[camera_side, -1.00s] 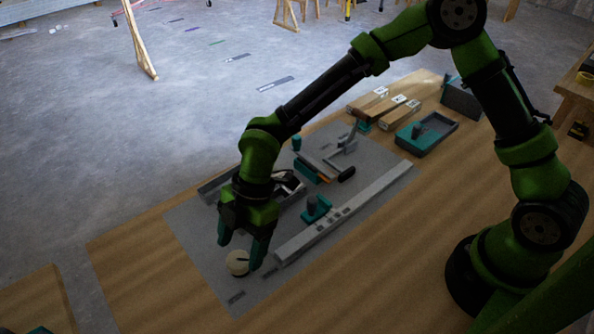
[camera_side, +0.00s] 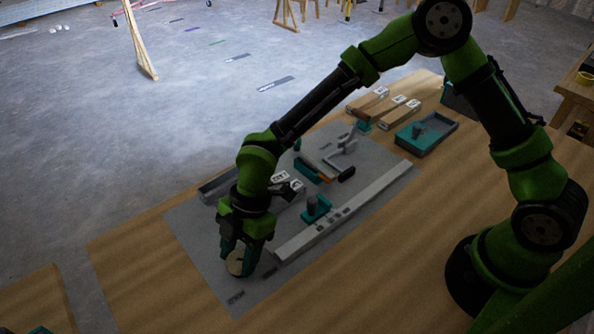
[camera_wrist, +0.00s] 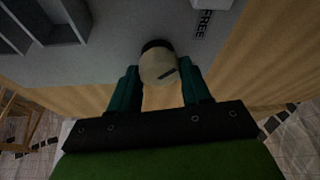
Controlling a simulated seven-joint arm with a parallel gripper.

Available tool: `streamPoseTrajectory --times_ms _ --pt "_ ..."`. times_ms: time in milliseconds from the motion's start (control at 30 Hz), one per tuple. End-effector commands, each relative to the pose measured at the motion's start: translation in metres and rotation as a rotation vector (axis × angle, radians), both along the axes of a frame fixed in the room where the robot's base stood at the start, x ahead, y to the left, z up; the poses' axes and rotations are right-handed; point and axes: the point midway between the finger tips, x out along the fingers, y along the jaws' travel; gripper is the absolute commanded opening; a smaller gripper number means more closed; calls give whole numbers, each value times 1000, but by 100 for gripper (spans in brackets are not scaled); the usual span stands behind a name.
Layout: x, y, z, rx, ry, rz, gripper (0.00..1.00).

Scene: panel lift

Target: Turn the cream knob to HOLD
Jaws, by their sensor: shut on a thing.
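The cream knob (camera_side: 236,262) stands near the front left corner of the grey panel (camera_side: 205,262). It is round, with a dark pointer mark on its top. In the wrist view the knob (camera_wrist: 158,68) sits between my two teal fingers, and its mark points toward the right finger. My gripper (camera_side: 240,260) is shut on the knob from above; the fingers touch its sides. The label FREE (camera_wrist: 202,22) reads beside the knob in the wrist view. A small dark label (camera_side: 236,297) on the panel is too small to read in the side view. No HOLD label is legible.
A long light grey rail (camera_side: 340,212) lies to the right of my gripper. A teal tray (camera_side: 427,136) and wooden blocks (camera_side: 372,100) lie farther back.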

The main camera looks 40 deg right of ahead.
Motion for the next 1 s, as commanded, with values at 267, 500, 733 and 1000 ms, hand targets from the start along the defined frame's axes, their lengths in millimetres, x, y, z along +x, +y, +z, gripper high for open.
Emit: streamPoseTrajectory --times_ms 267,500,733,1000 --pt "0 0 1 -2 -3 -57 17" --pt "-2 0 1 -1 -3 -215 17" --pt "-3 1 2 -1 -6 -426 17" --pt "-5 2 2 1 -6 -680 17"
